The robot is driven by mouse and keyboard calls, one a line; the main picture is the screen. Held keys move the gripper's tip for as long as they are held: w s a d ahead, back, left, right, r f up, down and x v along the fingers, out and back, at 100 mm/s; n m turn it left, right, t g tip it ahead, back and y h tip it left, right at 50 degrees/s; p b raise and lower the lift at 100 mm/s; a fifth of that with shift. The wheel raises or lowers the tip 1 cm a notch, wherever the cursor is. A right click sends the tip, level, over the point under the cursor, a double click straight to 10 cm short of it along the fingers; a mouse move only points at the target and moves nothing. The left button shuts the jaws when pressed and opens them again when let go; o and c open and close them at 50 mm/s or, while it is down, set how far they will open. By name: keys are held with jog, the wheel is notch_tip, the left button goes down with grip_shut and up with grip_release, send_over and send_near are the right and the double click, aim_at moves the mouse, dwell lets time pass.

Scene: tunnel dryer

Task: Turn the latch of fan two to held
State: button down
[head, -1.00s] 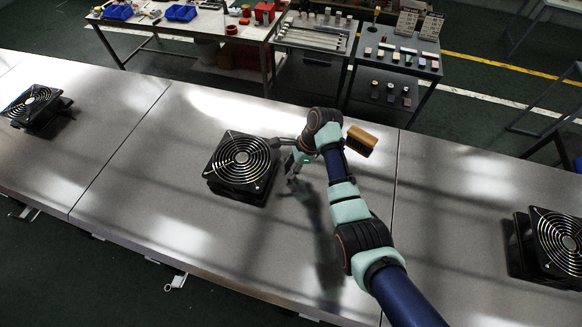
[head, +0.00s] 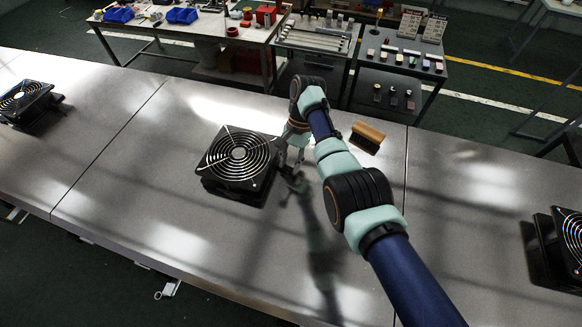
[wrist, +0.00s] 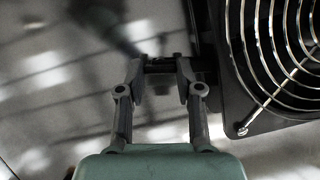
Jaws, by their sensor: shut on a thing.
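The middle fan (head: 238,158), black and square with a ringed metal guard, lies face up on the steel bench. Its guard and one dark corner fill the right side of the wrist view (wrist: 255,110). My gripper (head: 291,160) is low at the right side of this fan. In the wrist view my gripper (wrist: 160,82) has its two fingers on either side of a small dark latch (wrist: 162,66) beside the fan's frame, and is shut on it. The latch is mostly hidden by the fingers, so its setting cannot be read. In the head view my wrist hides it.
A wooden brush (head: 367,136) lies on the bench right of my arm. Another fan (head: 28,102) stands at the far left, and one more (head: 562,245) at the right edge. The steel bench (head: 130,215) is clear in front. A tool table and carts stand behind.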

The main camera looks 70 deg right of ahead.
jog(key=shift+w+n+g+b, duration=0.1)
jog(key=shift+n+g+b, duration=0.3)
jog(key=shift+n+b, duration=0.85)
jog(key=c, duration=0.8)
grip_release()
jog(key=shift+o, duration=0.2)
